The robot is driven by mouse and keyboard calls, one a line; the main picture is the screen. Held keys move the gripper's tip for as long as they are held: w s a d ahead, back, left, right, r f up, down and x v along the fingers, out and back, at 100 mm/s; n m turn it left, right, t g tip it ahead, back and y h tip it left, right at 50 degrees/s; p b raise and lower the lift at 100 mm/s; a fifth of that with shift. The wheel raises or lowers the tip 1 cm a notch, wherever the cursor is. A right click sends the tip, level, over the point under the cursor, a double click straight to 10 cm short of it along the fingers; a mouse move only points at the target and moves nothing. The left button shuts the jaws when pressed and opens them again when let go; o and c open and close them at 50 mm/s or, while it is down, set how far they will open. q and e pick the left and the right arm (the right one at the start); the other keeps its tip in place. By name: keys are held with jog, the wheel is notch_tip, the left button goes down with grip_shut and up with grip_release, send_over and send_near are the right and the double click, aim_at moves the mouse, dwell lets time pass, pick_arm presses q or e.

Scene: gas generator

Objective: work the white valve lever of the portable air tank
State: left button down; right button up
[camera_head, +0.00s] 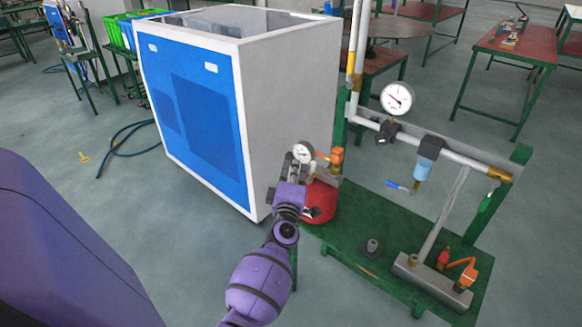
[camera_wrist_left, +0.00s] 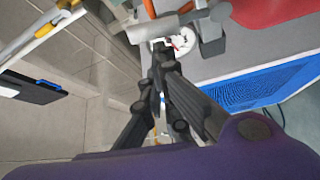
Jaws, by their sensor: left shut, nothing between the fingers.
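The portable air tank (camera_head: 322,203) is red and stands beside the blue and white cabinet. It is partly hidden behind my left gripper (camera_head: 293,166). Its small round gauge (camera_head: 303,152) shows just above the fingertips. In the left wrist view, the red tank (camera_wrist_left: 275,10) is at the top right and the gauge (camera_wrist_left: 182,40) is partly hidden behind the fingers. A pale bar-like fitting (camera_wrist_left: 160,27) lies just past the fingertips. I cannot tell whether it is the white valve lever, or whether the fingers touch it. My left gripper (camera_wrist_left: 162,55) is shut and empty. My right gripper is not in view.
The cabinet (camera_head: 290,100) stands close to the left of the gripper. A green bench (camera_head: 375,225) with a pipe frame, a larger gauge (camera_head: 397,97) and a brass-ended pipe stands to the right. A blue hose (camera_head: 125,140) lies on the floor. Open floor lies in front.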

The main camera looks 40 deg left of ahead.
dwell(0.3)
pick_arm(q)
jog(key=shift+d+m+b, duration=0.3)
jog(key=shift+m+b, duration=0.1)
jog(key=shift+b, duration=0.05)
